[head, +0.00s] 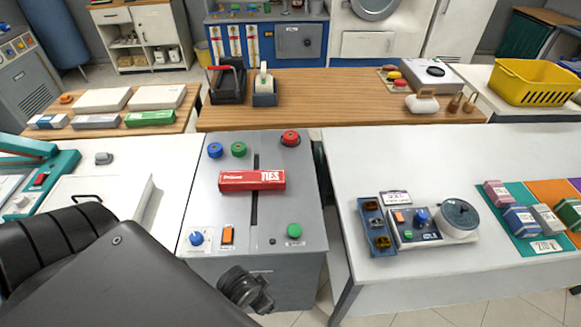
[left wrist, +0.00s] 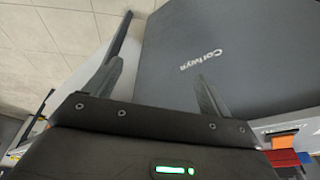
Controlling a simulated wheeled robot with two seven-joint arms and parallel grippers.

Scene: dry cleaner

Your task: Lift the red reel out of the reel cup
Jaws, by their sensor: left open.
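A red round piece that looks like the red reel (head: 290,137) sits upright in a dark round holder, which looks like the reel cup (head: 290,144), at the far right corner of the grey machine top. Blue (head: 215,150) and green (head: 238,149) round pieces stand at the far left of that top. My left gripper (left wrist: 160,72) is open and empty in the left wrist view, before a grey panel with lettering. The reel does not show there. In the head view my left arm covers the lower left, and its fingers cannot be made out. My right gripper is not in view.
A red ties box (head: 252,181) lies across a dark slot in the grey machine top (head: 212,205). A green button (head: 295,230) and a blue knob (head: 196,237) are nearer. A white table (head: 350,165) stands to the right, and a wooden counter (head: 330,105) stands behind.

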